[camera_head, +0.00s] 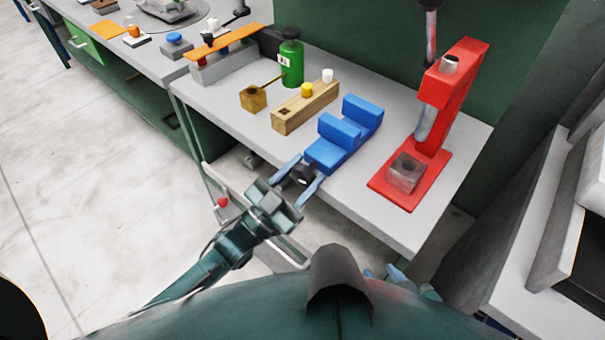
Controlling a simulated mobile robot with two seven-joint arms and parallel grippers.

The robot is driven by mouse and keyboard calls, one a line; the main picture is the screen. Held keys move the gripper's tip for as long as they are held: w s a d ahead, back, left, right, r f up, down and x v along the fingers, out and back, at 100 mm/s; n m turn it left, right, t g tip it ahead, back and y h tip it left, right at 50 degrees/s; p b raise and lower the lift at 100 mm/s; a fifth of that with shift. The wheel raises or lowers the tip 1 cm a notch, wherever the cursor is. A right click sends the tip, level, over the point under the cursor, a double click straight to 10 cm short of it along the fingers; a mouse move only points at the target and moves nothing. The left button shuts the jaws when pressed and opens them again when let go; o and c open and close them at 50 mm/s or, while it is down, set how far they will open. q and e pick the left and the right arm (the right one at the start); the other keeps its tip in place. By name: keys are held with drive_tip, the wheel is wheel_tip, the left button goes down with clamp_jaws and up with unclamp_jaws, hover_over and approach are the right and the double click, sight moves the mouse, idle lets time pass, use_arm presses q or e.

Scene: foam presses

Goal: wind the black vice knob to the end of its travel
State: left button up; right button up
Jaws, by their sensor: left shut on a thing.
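The blue vice (333,146) stands near the front edge of the grey bench, with a gap between its jaws. Its black knob (302,175) sticks out toward me at the near end. My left gripper (308,169) reaches in from the lower left and is shut on the black knob, one pale blue finger on each side. The fingers partly cover the knob. My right gripper (400,276) shows only in part at the bottom, low in front of the bench, with the rest hidden by my own body; its opening cannot be made out.
A red press (446,105) with a grey metal block (405,173) on its base stands right of the vice. A wooden block (304,107) with yellow and white pegs, a small wooden cube (253,98) and a green bottle (291,63) stand behind to the left.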

use_arm(q)
drive_tip(key=o, duration=1)
use_arm(e)
drive_tip(key=shift+r, duration=0.1)
